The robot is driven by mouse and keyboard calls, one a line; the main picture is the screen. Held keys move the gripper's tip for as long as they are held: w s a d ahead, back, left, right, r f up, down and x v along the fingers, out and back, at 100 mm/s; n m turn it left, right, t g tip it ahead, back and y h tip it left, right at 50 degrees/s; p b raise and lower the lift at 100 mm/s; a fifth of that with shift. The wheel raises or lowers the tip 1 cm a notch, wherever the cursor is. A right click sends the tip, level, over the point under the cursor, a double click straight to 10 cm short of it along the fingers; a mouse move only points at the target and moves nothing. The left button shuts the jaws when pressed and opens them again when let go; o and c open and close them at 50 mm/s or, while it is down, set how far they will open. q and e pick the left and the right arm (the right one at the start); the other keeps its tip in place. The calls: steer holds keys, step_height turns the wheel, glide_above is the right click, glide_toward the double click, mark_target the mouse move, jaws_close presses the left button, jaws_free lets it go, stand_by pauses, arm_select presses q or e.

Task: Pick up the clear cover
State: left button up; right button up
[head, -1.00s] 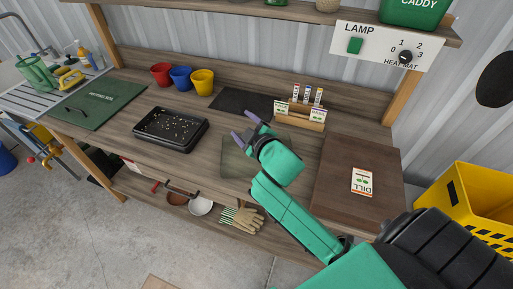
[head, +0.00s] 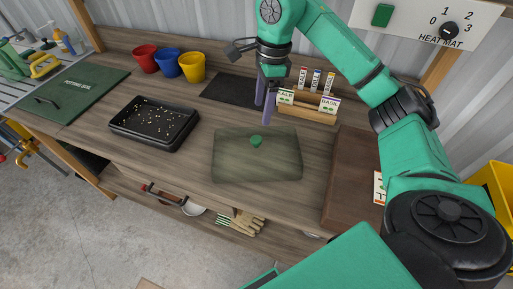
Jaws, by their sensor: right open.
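The clear cover (head: 228,168) is a see-through, greenish-grey box shape with a small green knob (head: 257,141) on top. It sits on the wooden bench in the middle of the head view. My right gripper (head: 265,112) points down with its purple fingers open and empty. In the picture it is just above and behind the knob, apart from it. Its exact height over the bench is hard to tell. My left gripper is not in view.
A black seed tray (head: 150,132) lies left of the cover. Behind stand a dark mat (head: 228,90) and a wooden rack (head: 312,112) with seed packets. Red, blue and yellow pots (head: 191,67) stand at the back left.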

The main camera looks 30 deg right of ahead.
mark_target(257, 138)
steer(key=f+p, duration=0.1)
steer(key=f, duration=0.2)
steer(key=a+f+p, duration=0.1)
steer(key=f, duration=0.3)
steer(key=f+p, duration=0.1)
steer(key=f, duration=0.2)
steer(key=shift+w+a+f+p, duration=0.15)
steer(key=shift+a+f+p, duration=0.1)
steer(key=shift+p, duration=0.15)
steer(key=shift+f, duration=0.25)
jaws_close()
